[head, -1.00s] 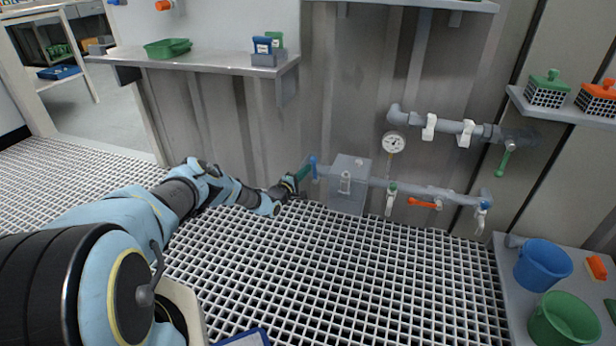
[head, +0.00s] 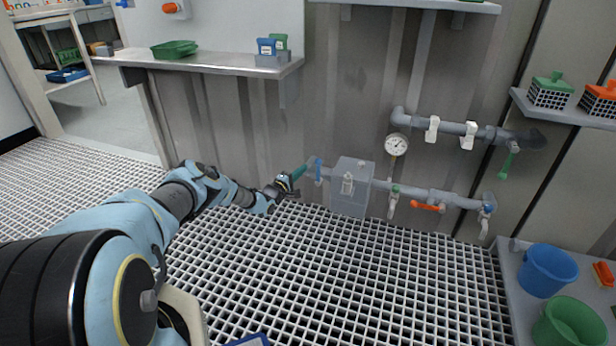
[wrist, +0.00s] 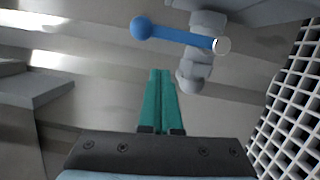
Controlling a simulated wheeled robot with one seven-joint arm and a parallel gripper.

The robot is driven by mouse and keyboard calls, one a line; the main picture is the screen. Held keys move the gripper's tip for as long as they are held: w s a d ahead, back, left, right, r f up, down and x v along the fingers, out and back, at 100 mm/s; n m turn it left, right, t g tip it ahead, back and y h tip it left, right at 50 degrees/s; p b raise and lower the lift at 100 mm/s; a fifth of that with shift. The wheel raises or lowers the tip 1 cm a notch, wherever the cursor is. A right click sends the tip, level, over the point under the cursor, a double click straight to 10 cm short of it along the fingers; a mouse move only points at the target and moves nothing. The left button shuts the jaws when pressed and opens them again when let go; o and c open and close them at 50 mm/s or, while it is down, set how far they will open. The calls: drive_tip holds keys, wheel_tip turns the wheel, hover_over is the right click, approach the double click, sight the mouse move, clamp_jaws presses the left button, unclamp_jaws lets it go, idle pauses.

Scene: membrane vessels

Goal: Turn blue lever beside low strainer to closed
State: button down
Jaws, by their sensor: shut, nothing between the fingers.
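The blue lever (head: 318,170) is on the low pipe just left of the grey box-shaped strainer (head: 351,187). It hangs roughly upright, across the pipe, in the head view. In the wrist view the blue lever (wrist: 178,33) has a round blue knob at its left end and a pale pivot cap at its right end. My gripper (head: 304,170) is just left of the lever in the head view. In the wrist view its green fingers (wrist: 161,72) are shut together and empty, pointing at the lever with a visible gap.
The low pipe (head: 384,184) continues right with a green-topped valve (head: 394,200), an orange lever (head: 427,208) and a blue-topped valve (head: 488,210). A gauge (head: 397,145) stands above. A metal shelf (head: 215,63) is above my arm. White grating (head: 330,270) covers the floor.

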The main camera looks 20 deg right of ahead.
drive_tip(key=w+a+p+v, duration=0.1)
drive_tip(key=p+v, duration=0.3)
drive_tip(key=v, duration=0.5)
drive_tip(key=s+d+r+m+g+y, duration=0.1)
drive_tip(key=s+r+m+g, duration=0.7)
drive_tip(key=s+r+g, duration=0.45)
drive_tip(key=s+a+r+t+y, duration=0.1)
drive_tip(key=s+a+r+y, duration=0.55)
drive_tip(key=a, duration=0.55)
drive_tip(key=s+a+r+t+y, duration=0.2)
drive_tip(key=s+a+r+y, duration=0.1)
drive_tip(key=s+a+r, duration=0.55)
drive_tip(key=s+a+r+t+y, duration=0.1)
drive_tip(key=s+a+r+y, duration=0.55)
drive_tip(key=a, duration=0.85)
wheel_tip(320, 180, up, 25)
drive_tip(key=w+h+p, duration=0.2)
drive_tip(key=p, duration=2.2)
drive_tip(key=shift+d+m, duration=0.2)
drive_tip(key=shift+m, duration=0.2)
